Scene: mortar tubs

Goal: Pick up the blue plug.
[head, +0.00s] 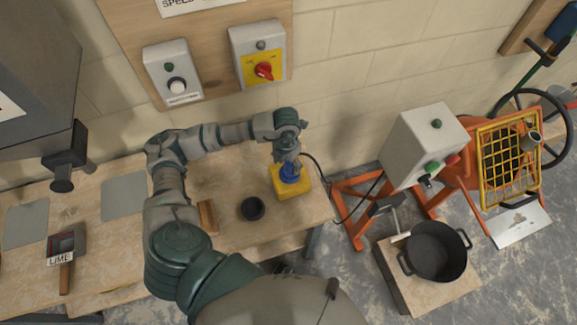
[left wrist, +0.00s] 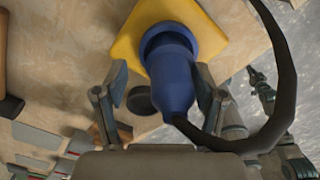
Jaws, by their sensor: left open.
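The blue plug (head: 290,172) sits in a yellow socket block (head: 297,190) at the right end of the wooden bench. In the left wrist view the plug (left wrist: 172,80) fills the middle, with a black cable (left wrist: 284,85) leaving its near end and the yellow block (left wrist: 150,15) behind it. My left gripper (head: 288,160) is over the plug from above, and in the left wrist view its open fingers (left wrist: 165,90) stand on either side of the plug. Whether a finger touches the plug cannot be told. My right gripper is not seen in the head view.
A small black cup (head: 252,208) and a wooden-handled tool (head: 208,217) lie left of the block. The wall panel with switch boxes (head: 258,55) is behind. An orange mixer (head: 465,160) and a black pot (head: 436,252) stand at the right.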

